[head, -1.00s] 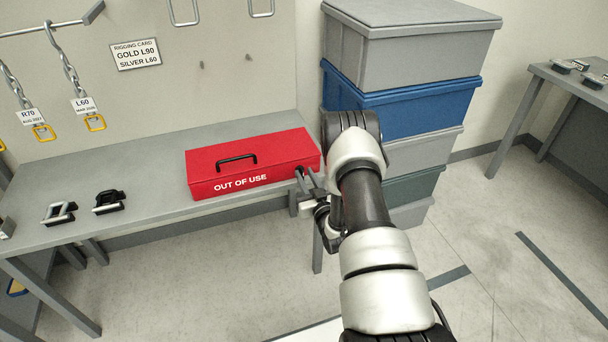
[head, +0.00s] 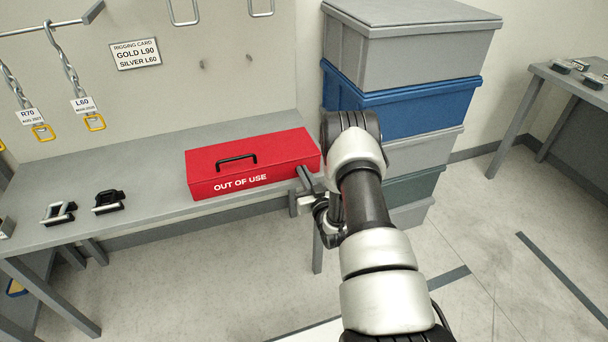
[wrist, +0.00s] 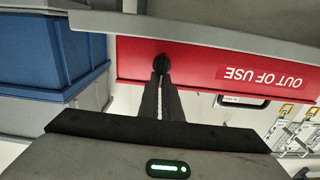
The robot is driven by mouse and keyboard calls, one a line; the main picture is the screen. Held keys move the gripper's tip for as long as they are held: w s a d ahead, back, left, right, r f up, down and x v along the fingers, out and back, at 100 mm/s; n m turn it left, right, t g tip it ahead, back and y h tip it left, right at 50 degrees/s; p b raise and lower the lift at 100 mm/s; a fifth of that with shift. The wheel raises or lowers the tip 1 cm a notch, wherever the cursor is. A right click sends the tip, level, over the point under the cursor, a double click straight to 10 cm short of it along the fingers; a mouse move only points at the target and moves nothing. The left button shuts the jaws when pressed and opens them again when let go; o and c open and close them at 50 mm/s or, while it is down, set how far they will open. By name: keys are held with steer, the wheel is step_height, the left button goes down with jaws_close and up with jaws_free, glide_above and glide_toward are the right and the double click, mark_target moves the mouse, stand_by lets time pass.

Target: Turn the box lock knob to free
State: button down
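The red box (head: 235,158) marked OUT OF USE lies on the grey bench, lid closed, with a black handle on top. In the wrist view it appears upside down (wrist: 205,68). Its small dark lock knob (wrist: 162,61) is on the front face near one end, and my gripper hides it in the head view. My gripper (head: 302,180) is at the box's front right corner. In the wrist view its two dark fingers (wrist: 162,76) are close together, with their tips at the knob, and look shut on it. The knob's exact turn is too small to tell.
Two small shackle-like pieces (head: 60,212) (head: 109,201) lie on the bench (head: 155,170) to the left. Chains with tags hang at the left wall. The floor at right is open.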

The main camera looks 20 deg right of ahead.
steer(key=shift+d+f+m+b, duration=0.3)
steer(key=shift+m+b, duration=1.7)
steer(key=shift+m, duration=0.95)
steer(key=shift+d+f+m+b, duration=0.35)
steer(key=shift+m+b, duration=1.65)
steer(key=shift+m, duration=1)
steer(key=shift+d+f+m+b, duration=0.3)
steer(key=shift+m+b, duration=1.7)
steer(key=shift+m, duration=0.95)
steer(key=c, duration=2)
jaws_free()
